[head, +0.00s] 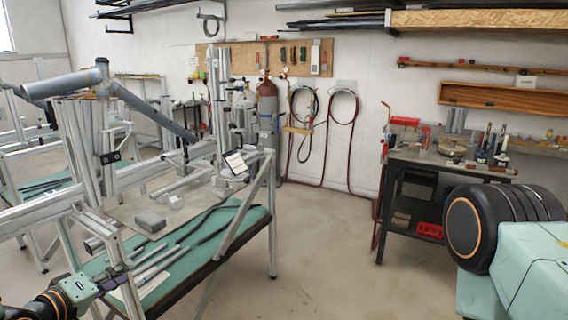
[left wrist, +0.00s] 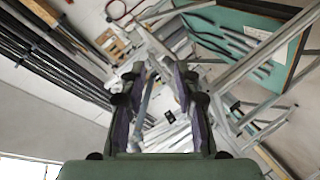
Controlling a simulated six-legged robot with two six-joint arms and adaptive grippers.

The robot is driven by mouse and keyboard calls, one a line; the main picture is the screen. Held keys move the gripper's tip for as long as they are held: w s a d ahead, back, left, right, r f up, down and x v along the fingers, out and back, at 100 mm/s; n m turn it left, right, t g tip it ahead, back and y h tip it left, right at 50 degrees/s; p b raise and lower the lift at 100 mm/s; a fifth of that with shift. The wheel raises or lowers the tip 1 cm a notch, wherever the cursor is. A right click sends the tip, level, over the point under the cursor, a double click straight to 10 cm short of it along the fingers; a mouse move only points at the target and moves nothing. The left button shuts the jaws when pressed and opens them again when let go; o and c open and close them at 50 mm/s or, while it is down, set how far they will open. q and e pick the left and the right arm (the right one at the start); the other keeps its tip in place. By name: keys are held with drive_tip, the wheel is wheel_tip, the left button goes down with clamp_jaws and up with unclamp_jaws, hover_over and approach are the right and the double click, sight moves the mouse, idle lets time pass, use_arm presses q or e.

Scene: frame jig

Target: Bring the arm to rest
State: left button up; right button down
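My left gripper (head: 112,281) shows at the lower left of the head view, small, beside the frame jig (head: 85,160). In the left wrist view the left gripper (left wrist: 160,78) has its two dark fingers with purple pads spread apart. Nothing is held between them; the blurred jig and bench show through the gap. My right gripper is not in view; only a dark, orange-ringed joint and pale green links of mine show at the right edge of the head view.
A dark workbench (head: 440,165) with tools stands at the right. A gas cylinder (head: 267,120) stands at the back wall. The middle floor (head: 325,255) is clear.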

use_arm(q)
drive_tip(key=s+d+f+m+g+y+b, duration=0.1)
drive_tip(key=s+d+f+m+g, duration=0.1)
drive_tip(key=s+d+f+g, duration=0.45)
drive_tip(key=s+d+f+m+g+y+b, duration=0.1)
drive_tip(key=s+d+f+m+b, duration=0.15)
drive_tip(key=s+f, duration=0.7)
drive_tip(key=s+d+f+m+g+b, duration=0.1)
drive_tip(key=s+f+g, duration=0.1)
drive_tip(key=s+f, duration=0.2)
drive_tip(key=s+d+f+m+g+y+b, duration=0.1)
drive_tip(key=s+f, duration=0.3)
drive_tip(key=s, duration=0.7)
drive_tip(key=s+d+f+m+g+y+b, duration=0.1)
drive_tip(key=s+f+g, duration=0.2)
drive_tip(key=s, duration=0.4)
drive_tip(key=shift+s+d+f, duration=0.15)
drive_tip(key=shift+d+f, duration=0.1)
drive_tip(key=shift+f, duration=0.65)
